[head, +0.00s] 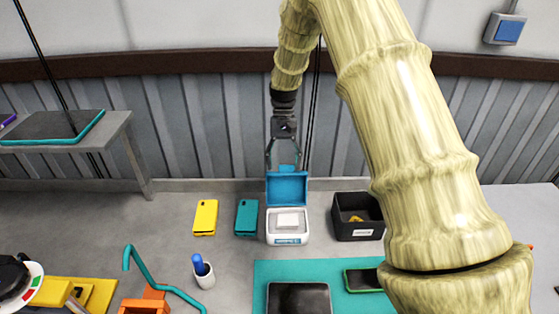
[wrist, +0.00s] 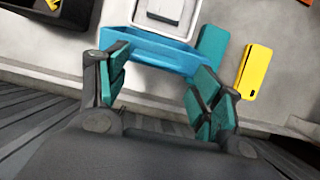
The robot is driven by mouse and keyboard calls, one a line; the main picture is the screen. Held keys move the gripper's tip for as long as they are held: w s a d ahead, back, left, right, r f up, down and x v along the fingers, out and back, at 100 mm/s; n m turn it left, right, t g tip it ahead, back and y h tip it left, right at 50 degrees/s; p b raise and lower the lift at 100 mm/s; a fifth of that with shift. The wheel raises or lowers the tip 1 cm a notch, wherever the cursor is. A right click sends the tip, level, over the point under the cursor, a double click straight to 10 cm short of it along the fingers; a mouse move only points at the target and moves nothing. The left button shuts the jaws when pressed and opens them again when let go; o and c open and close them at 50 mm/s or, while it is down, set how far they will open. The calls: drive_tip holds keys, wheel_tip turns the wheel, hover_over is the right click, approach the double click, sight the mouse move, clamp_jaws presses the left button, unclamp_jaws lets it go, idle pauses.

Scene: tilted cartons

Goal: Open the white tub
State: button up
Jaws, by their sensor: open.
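The white tub (head: 287,239) stands on the grey worktop near the back, right of centre. Its blue lid (head: 287,190) is raised and stands about upright at the tub's back edge, so the inside shows. A pale block (head: 288,220) lies in the tub. My gripper (head: 283,160) points down just behind and above the lid, its fingers apart. In the wrist view my gripper (wrist: 161,76) is open and empty, with the lid (wrist: 150,47) just ahead of the fingertips. Whether a finger touches the lid I cannot tell. The tub (wrist: 185,27) is partly cut off there.
A teal phone (head: 246,217) and a yellow phone (head: 206,217) lie left of the tub. A black bin (head: 347,231) stands close on its right. A white cup (head: 204,278) with a blue item and a teal mat (head: 263,268) are in front. The wall is close behind.

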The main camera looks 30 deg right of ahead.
sight(289, 169)
drive_tip(key=shift+s+d+r, duration=0.1)
drive_tip(key=shift+s+r, duration=0.25)
drive_tip(key=shift+s, duration=0.25)
drive_tip(key=shift+s+r, duration=0.3)
drive_tip(key=shift+s, duration=0.3)
drive_tip(key=shift+c, duration=0.8)
drive_tip(key=shift+s+d+r, duration=0.1)
drive_tip(key=shift+s+r, duration=0.1)
drive_tip(key=shift+s, duration=0.1)
drive_tip(key=c, duration=0.3)
drive_tip(key=shift+w+a+f, duration=0.2)
drive_tip(key=shift+w+f, duration=0.4)
drive_tip(key=shift+w, duration=0.25)
clamp_jaws()
drive_tip(key=shift+s+d+r, duration=0.1)
drive_tip(key=shift+s+r, duration=0.05)
drive_tip(key=shift+s, duration=0.05)
drive_tip(key=shift+c, duration=1.6)
unclamp_jaws()
drive_tip(key=shift+w, duration=0.1)
drive_tip(key=o, duration=0.8)
drive_tip(key=shift+r, duration=0.1)
